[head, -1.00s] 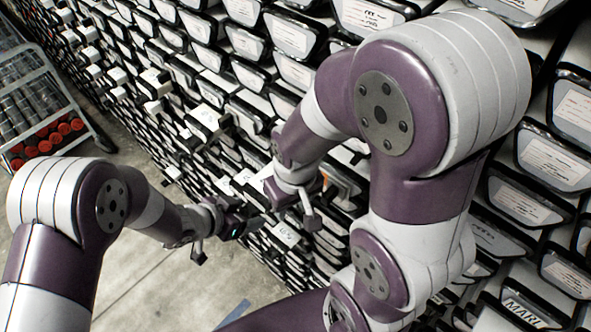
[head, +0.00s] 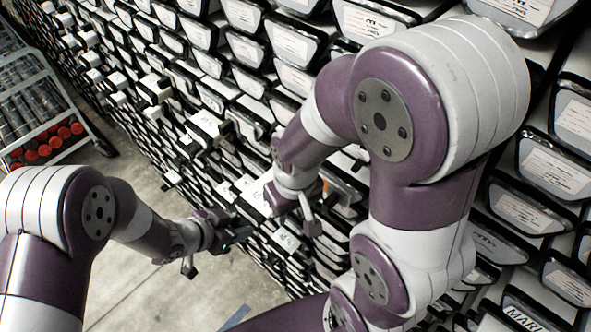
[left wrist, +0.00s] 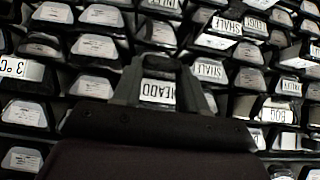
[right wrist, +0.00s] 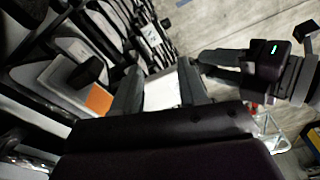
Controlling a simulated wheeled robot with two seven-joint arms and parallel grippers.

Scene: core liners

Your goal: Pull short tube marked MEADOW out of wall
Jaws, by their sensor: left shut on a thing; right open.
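The short tube marked MEADOW (left wrist: 158,90) shows its white label upside down in the left wrist view, between the fingers of my left gripper (left wrist: 158,72). The left gripper is shut on it, and its fingers hide the tube's sides. How far the tube stands out of the wall cannot be told. In the head view my left gripper (head: 238,226) is close to the wall, left of my right gripper (head: 305,212). The right gripper is open; a pale tube end (right wrist: 160,90) shows between its fingers (right wrist: 158,75) in the right wrist view.
The wall is packed with labelled tube ends. An orange-marked piece (right wrist: 98,100) is beside the right gripper. A cart (head: 40,105) with red-ended tubes stands at the left. The floor (head: 150,285) below is mostly clear.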

